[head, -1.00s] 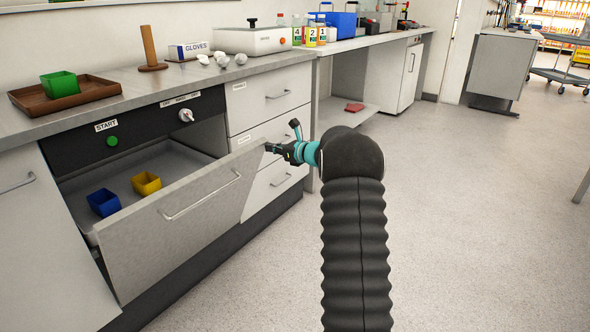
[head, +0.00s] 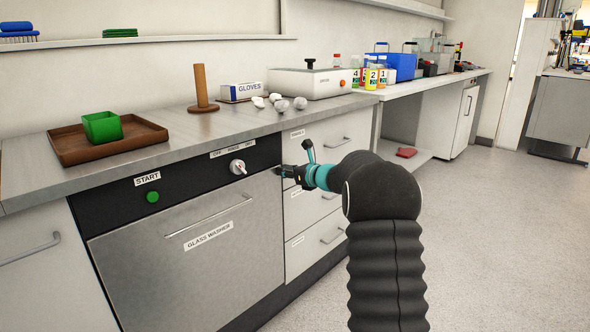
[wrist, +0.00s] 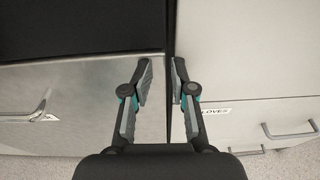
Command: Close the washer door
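The washer door (head: 187,262) is a grey metal panel with a bar handle (head: 211,216) and a "GLASS WASHER" label. It stands upright, flush or nearly flush under the black control panel (head: 125,190). My gripper (head: 282,172) is at the door's upper right corner. In the wrist view, my gripper (wrist: 160,82) has its two fingers apart with nothing between them. The door (wrist: 85,95) lies under the left finger, and the gap beside the drawers shows between the fingers. I cannot tell whether a finger touches the door. The inside of the washer is hidden.
White drawers (head: 320,190) stand right of the washer. The counter above holds a brown tray (head: 75,148) with a green bin (head: 102,127), a wooden peg (head: 200,86), a gloves box (head: 240,92) and crumpled white pieces. The floor (head: 475,240) at right is clear.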

